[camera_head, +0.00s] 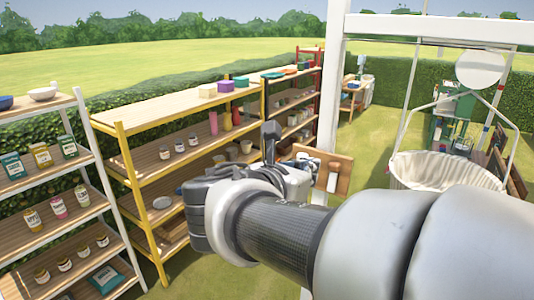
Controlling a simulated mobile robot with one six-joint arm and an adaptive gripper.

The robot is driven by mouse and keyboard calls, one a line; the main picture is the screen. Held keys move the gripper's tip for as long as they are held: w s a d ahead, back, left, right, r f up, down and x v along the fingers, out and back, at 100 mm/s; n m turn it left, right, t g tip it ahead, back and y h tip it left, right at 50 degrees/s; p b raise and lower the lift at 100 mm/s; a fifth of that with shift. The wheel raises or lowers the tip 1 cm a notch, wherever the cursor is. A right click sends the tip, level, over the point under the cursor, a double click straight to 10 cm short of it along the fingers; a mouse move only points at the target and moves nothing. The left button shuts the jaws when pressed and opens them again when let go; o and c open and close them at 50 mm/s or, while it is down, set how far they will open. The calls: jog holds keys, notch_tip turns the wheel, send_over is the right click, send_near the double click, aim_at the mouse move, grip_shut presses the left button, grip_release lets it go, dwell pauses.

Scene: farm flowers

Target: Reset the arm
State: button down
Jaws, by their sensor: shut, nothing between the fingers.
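My arm (275,230) reaches from the lower right corner to the middle of the head view. It bends at a grey wrist joint (205,205). My gripper (300,163) is folded back past that wrist, in front of the shelves. It looks shut and empty. It is small in the picture and partly hidden by my own wrist, so its fingertips are hard to make out.
A yellow-framed shelf (125,140) and a white-framed shelf (95,150) with jars stand at left. A red-framed shelf (318,75) stands behind. A wooden board (332,172) hangs by a white post (333,100). A lined basket (440,172) is at right. Grass (375,140) lies open between.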

jog(key=s+d+f+m+g+y+b, duration=0.1)
jog(key=s+d+f+m+g+b, duration=0.15)
jog(key=s+f+m+b, duration=0.4)
jog(key=s+d+f+m+g+b, duration=0.2)
jog(key=d+f+b, duration=0.15)
jog(key=f, duration=0.55)
jog(key=s+d+f+m+g+y+b, duration=0.1)
jog(key=s+d+f+m+g+b, duration=0.2)
jog(key=f, duration=0.4)
jog(key=s+a+f+m+y+b, duration=0.2)
jog(key=s+f+m+b, duration=0.4)
jog(key=f, duration=0.5)
jog(key=s+a+f+m+y+b, duration=0.3)
jog(key=s+f+m+b, duration=0.3)
jog(key=f+m+b, duration=0.3)
notch_tip(320, 180, down, 2)
jog(key=shift+s+m+y, duration=0.35)
jog(key=shift+m+y, duration=0.45)
jog(key=shift+m, duration=0.35)
jog(key=shift+a, duration=0.1)
